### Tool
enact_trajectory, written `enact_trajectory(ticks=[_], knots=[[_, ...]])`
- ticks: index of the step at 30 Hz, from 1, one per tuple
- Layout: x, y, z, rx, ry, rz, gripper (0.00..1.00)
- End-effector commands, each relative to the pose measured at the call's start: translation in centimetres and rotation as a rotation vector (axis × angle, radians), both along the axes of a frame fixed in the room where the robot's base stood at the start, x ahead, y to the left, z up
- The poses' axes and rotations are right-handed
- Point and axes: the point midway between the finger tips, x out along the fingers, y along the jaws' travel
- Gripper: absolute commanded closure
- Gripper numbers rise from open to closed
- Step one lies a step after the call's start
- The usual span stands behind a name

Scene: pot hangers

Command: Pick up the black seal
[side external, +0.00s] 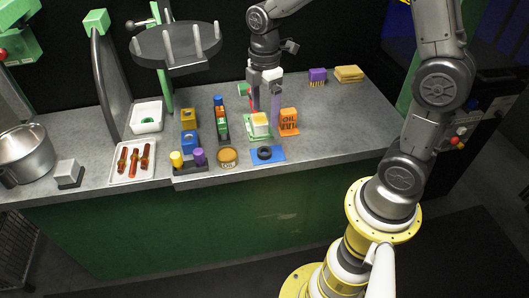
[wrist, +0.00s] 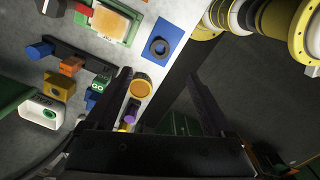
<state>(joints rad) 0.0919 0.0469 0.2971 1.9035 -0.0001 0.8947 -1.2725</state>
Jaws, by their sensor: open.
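The black seal (side external: 264,153) is a dark ring lying on a blue plate (side external: 277,158) near the front edge of the grey counter. In the wrist view the seal (wrist: 159,47) shows on the blue plate beyond the fingertips, between their lines. My gripper (side external: 265,112) is above the counter, behind the seal in the side view, near the green tray with a yellow block. In the wrist view my gripper (wrist: 160,75) has its two dark fingers wide apart with nothing held between them. The seal is not touched.
A green tray (side external: 257,133) and an orange "OIL" block (side external: 289,120) stand close to the blue plate. A round orange tin (side external: 228,157) is left of it. Purple and yellow pieces (side external: 198,156) sit in a dark holder farther left. The counter right of the plate is clear.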

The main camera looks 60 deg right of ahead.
Motion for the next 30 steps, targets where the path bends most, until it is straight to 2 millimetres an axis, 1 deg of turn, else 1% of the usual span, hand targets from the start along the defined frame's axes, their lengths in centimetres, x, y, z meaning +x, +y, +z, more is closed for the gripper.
enact_trajectory(ticks=[9,12,20,27,30], knots=[[-0.2,0.0,-5.6,0.0,0.005,-0.002,0.13],[-0.1,0.0,-7.0,0.001,0.004,-0.002,0.13],[-0.1,0.1,-8.8,0.0,0.003,-0.002,0.13],[-0.1,0.2,-12.2,0.001,0.004,-0.002,0.13],[0.0,0.2,-13.0,0.001,0.002,-0.002,0.13]])
